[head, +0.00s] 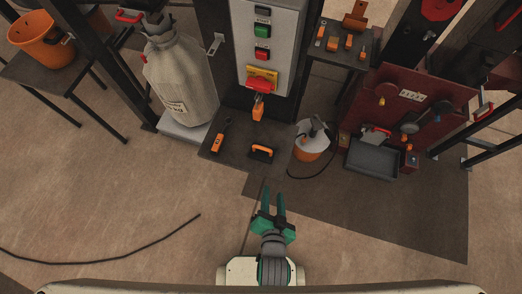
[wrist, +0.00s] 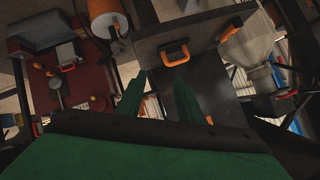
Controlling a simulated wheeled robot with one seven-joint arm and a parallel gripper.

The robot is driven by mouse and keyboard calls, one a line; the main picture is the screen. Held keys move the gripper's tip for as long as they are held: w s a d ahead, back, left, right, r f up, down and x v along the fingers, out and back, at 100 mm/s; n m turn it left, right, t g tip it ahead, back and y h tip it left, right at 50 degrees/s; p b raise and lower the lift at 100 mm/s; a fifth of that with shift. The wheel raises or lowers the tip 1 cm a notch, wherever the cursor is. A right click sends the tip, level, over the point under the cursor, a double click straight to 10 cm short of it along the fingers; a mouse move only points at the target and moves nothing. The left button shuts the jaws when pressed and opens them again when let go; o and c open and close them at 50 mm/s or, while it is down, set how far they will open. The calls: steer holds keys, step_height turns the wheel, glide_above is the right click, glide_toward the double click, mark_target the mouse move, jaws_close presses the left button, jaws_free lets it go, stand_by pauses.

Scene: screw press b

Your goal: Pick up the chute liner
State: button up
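No part is clearly marked as the chute liner. A dark piece with an orange handle (head: 261,153) lies near the front edge of the low dark bench (head: 222,146) in the head view. The orange handle also shows in the wrist view (wrist: 174,52), beyond my fingertips. I cannot tell whether this is the liner. My gripper (head: 273,192) is open, its two green fingers apart with nothing between them. It is in front of the bench, apart from the handle. In the wrist view my gripper (wrist: 160,77) points toward the bench.
An orange-handled tool (head: 221,136) lies left on the bench. A white and orange bucket (head: 311,145) stands right, with a dark cable. A grey tray (head: 373,159) is farther right, before a red panel. A large grey sack (head: 182,82) stands left. The floor in front is mostly clear.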

mark_target(264, 148)
steer(key=w+f+m+g, duration=0.1)
steer(key=w+m, duration=0.1)
steer(key=w, duration=0.2)
steer(key=w+d+f+m+g+y, duration=0.1)
steer(key=w+f+m, duration=0.1)
steer(key=w+m, duration=0.1)
steer(key=w+f+m+g, duration=0.1)
steer(key=w+m+g, duration=0.1)
steer(key=w+m, duration=0.1)
steer(key=shift+w+d+f, duration=0.15)
steer(key=shift+w, duration=0.3)
steer(key=shift+w+d+f, duration=0.15)
steer(key=shift+w, duration=0.25)
steer(key=w+a+r+m+g+y, duration=0.2)
steer(key=w+r+m+g+y, duration=0.15)
steer(key=w+r+m, duration=0.25)
steer(key=shift+g+h, duration=0.25)
steer(key=shift+g, duration=0.1)
steer(key=x, duration=1)
steer(key=shift+w+f, duration=0.1)
steer(key=shift+f, duration=0.05)
jaws_close()
